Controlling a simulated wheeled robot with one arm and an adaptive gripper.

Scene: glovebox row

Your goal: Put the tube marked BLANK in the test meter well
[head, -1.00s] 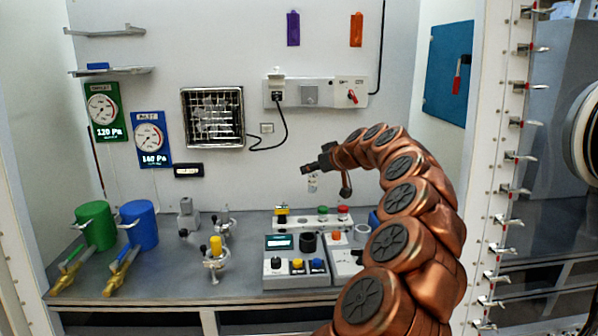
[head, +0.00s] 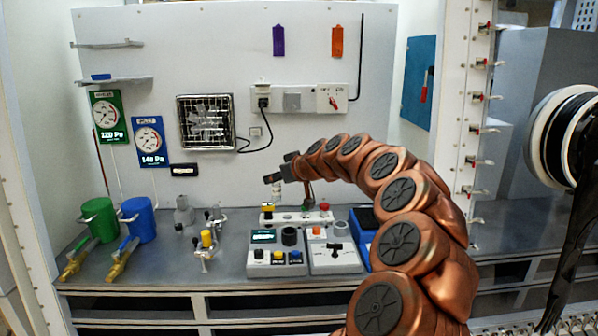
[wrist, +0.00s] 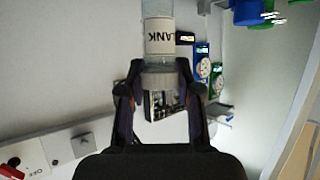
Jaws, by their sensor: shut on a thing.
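My gripper (head: 274,178) is shut on the cap of a clear tube with a white label (head: 277,195), which hangs below the jaws in the head view. In the wrist view the tube (wrist: 158,30) shows upside-down letters "ANK", part of its label, and its pale ribbed cap sits between my two fingers (wrist: 160,92). The grey test meter (head: 262,270) has a lit display and stands on the bench below. Its dark round well (head: 289,236) is lower and slightly right of the tube, with clear air between. I cannot see into the well.
A second grey box (head: 335,262) with an orange button and black knob stands right of the meter. A strip with coloured buttons (head: 297,217) lies behind. A clamp stand with a yellow top (head: 207,239) is left. Green (head: 100,220) and blue (head: 138,218) cylinders stand further left.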

